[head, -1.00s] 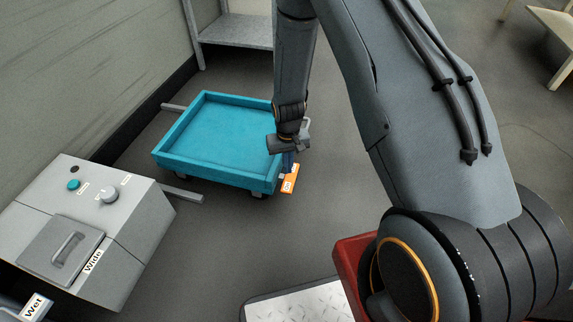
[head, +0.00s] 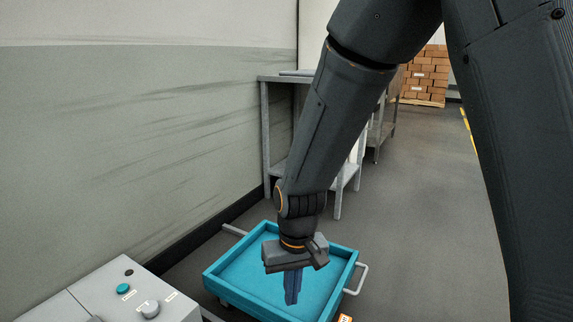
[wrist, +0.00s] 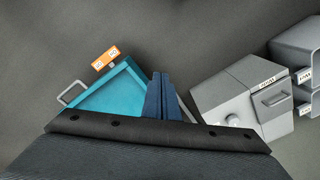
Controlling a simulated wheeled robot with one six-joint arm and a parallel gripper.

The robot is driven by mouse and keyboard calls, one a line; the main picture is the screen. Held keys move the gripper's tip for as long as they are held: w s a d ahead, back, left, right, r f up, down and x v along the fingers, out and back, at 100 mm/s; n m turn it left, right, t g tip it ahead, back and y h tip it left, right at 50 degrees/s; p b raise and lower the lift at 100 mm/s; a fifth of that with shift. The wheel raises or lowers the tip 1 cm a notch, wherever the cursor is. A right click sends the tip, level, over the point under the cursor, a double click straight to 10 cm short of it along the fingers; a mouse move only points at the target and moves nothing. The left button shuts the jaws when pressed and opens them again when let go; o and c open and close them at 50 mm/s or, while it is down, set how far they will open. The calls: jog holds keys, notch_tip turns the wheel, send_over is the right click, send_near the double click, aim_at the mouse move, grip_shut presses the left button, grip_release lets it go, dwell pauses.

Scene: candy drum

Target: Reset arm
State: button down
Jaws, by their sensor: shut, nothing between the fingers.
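My gripper (head: 292,287) points down in front of the teal cart (head: 232,291) in the head view. Its blue fingers are together, with nothing between them. In the wrist view my gripper (wrist: 158,85) shows as two blue fingers side by side, and the teal cart (wrist: 108,97) lies beyond and left of them. How high the fingers are above the cart's tray I cannot tell exactly. The tray looks empty where it shows.
A grey control box (head: 95,293) with a teal button and a knob stands at the lower left. Grey metal tables (head: 280,130) stand along the wall behind the cart. Stacked boxes (head: 425,75) sit far back.

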jog(key=s+a+r+n, duration=0.1)
jog(key=s+r+n, duration=0.1)
jog(key=s+r, duration=0.55)
jog(key=s+a+r+n, duration=0.1)
jog(key=s+r, duration=0.3)
jog(key=s, duration=0.7)
jog(key=d+r+m+p, duration=0.3)
jog(key=d+r+p, duration=0.7)
jog(key=r+p, duration=0.3)
jog(key=d+r+m+p, duration=0.3)
jog(key=d+r+p, duration=0.7)
jog(key=p, duration=0.8)
notch_tip(320, 180, up, 3)
jog(key=shift+w+f+h+p, duration=0.1)
jog(key=shift+w+h+p, duration=0.05)
jog(key=shift+h+p, duration=0.2)
